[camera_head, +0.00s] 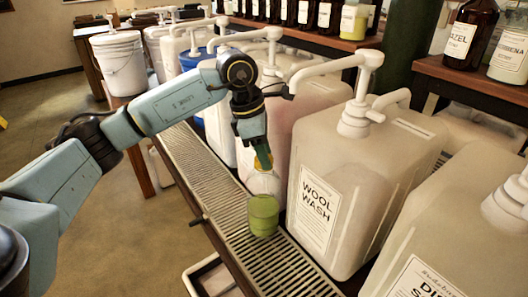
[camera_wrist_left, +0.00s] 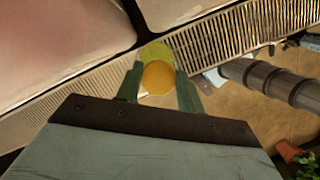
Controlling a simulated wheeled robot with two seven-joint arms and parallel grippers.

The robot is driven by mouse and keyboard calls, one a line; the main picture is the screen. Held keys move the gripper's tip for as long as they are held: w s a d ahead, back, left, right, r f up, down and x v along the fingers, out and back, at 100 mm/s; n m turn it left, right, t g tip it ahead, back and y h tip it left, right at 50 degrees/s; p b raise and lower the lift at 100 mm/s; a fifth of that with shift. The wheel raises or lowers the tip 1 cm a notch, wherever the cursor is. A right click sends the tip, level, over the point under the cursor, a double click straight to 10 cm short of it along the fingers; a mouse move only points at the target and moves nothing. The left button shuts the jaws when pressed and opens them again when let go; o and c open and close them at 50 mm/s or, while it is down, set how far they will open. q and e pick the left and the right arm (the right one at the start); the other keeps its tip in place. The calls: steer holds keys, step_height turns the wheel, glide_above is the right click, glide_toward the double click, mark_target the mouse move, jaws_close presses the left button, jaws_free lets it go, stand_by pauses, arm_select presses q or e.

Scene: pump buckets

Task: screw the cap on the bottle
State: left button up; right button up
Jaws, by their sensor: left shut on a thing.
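A small bottle (camera_head: 263,215) with green contents stands on the slatted metal rack, in front of the WOOL WASH container. Its upper part looks pale and clear. My left gripper (camera_head: 262,163) points down from above at the bottle's top. It is shut on a round orange-yellow cap (camera_wrist_left: 158,78), which sits between the fingers (camera_wrist_left: 160,88) in the left wrist view. The yellow-green bottle (camera_wrist_left: 154,50) shows just beyond the cap there. The fingers mostly hide the cap in the head view, and I cannot tell whether the cap touches the bottle's neck. My right gripper is not in view.
Large pump containers (camera_head: 358,185) line the rack's right side, close to my left gripper. The slatted rack (camera_head: 200,168) is bare along its front strip. A white bucket (camera_head: 120,65) stands at the back left. Shelves with dark bottles (camera_head: 470,35) stand behind.

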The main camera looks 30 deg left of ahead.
arm_select(q)
steer(key=m+g, duration=0.1)
steer(key=m, duration=0.4)
steer(key=shift+s+m, duration=0.1)
steer(key=shift+m, duration=0.2)
steer(key=shift+d, duration=0.2)
steer(key=o, duration=1.1)
steer(key=shift+a, duration=0.1)
steer(key=shift+a, duration=0.1)
steer(key=n, duration=0.3)
steer(key=shift+r+n+t, duration=0.1)
steer(key=shift+n+t, duration=0.2)
steer(key=shift+w+a+n+t, duration=0.2)
steer(key=shift+n+t, duration=0.1)
steer(key=shift+n, duration=0.8)
steer(key=n, duration=0.3)
steer(key=shift+s+d+n+t+y, duration=0.1)
steer(key=shift+d+n+t+y, duration=0.2)
steer(key=shift+t+y, duration=0.1)
steer(key=n+y, duration=0.1)
steer(key=n, duration=0.4)
steer(key=shift+a+n+t, duration=0.1)
steer(key=shift+n+t, duration=0.2)
